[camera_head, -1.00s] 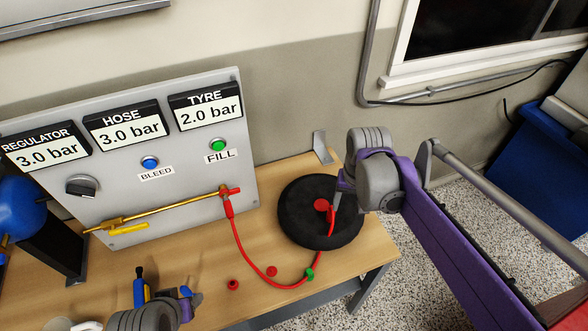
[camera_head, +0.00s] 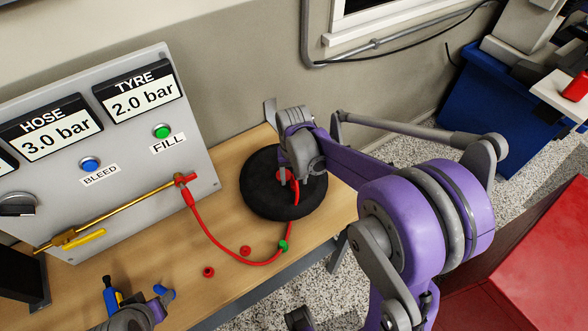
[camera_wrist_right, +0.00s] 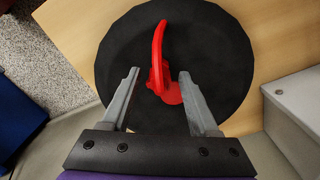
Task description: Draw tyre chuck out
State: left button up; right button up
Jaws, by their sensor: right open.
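The red tyre chuck (camera_wrist_right: 158,80) sits on the black tyre (camera_wrist_right: 225,55), with its red hose arching from it. In the head view the chuck (camera_head: 285,175) is partly hidden by my right gripper (camera_head: 289,178), over the tyre (camera_head: 262,205). In the right wrist view my right gripper (camera_wrist_right: 158,77) is open. Its two fingers are spread on either side of the chuck's lower part, with visible gaps; contact cannot be told.
Two small red caps (camera_head: 208,272) lie on the wooden bench (camera_head: 225,290).

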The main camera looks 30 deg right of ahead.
jog(key=shift+f, duration=0.4)
grip_shut()
dwell(0.4)
